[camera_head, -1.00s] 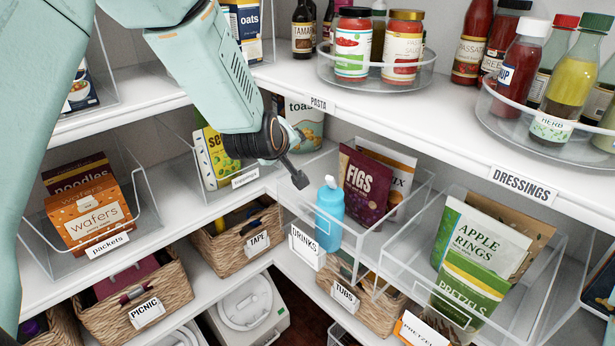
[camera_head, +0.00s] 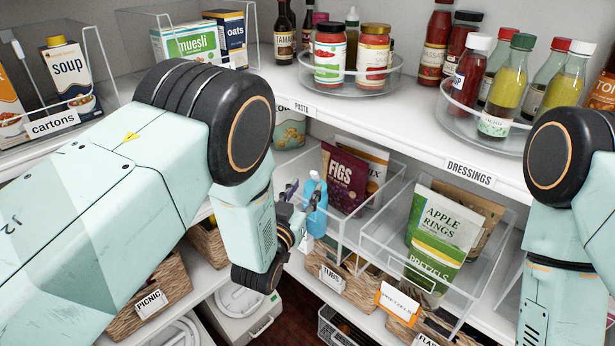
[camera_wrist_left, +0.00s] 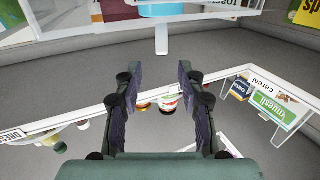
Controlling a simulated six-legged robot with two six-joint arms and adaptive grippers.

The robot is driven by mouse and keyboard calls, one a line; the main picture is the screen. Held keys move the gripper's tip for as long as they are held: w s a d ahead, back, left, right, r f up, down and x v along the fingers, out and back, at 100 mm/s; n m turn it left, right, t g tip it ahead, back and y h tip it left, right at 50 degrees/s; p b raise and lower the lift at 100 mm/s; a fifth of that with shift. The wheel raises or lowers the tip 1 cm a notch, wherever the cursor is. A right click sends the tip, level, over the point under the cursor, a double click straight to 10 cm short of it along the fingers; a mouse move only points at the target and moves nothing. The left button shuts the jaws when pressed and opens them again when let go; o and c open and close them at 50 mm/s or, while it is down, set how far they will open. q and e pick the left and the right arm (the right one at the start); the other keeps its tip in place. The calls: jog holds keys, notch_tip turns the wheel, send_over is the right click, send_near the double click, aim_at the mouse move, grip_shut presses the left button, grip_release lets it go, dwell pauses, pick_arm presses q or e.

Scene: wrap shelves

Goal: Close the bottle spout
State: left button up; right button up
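The blue bottle (camera_head: 316,212) stands upright in the clear bin on the middle shelf, in front of the purple FIGS bag. Its pale top (camera_head: 314,176) shows, but I cannot tell whether the spout is open. My left gripper (camera_head: 303,192) is at the bottle's left side and partly overlaps it; contact is unclear. In the left wrist view, which looks upside down, the left gripper (camera_wrist_left: 159,70) is open with nothing between its fingers. The blue bottle (camera_wrist_left: 175,9) shows at the top edge, its pale spout (camera_wrist_left: 162,40) hanging down beyond the fingertips. My right gripper is out of view.
The FIGS bag (camera_head: 343,178) stands close behind the bottle. Clear bin walls surround it. The upper shelf edge (camera_head: 390,135) overhangs, carrying turntables of jars and bottles. A bin with the APPLE RINGS bag (camera_head: 450,222) is to the right. Baskets sit below.

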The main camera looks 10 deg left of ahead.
aim_at(313, 174)
pick_arm(q)
jog(key=x, duration=0.4)
jog(key=shift+w+a+f, duration=0.1)
jog(key=shift+w+a, duration=0.1)
jog(key=shift+x, duration=0.85)
jog(key=shift+d, duration=0.15)
jog(key=shift+w, duration=0.15)
jog(key=c, duration=0.6)
grip_shut()
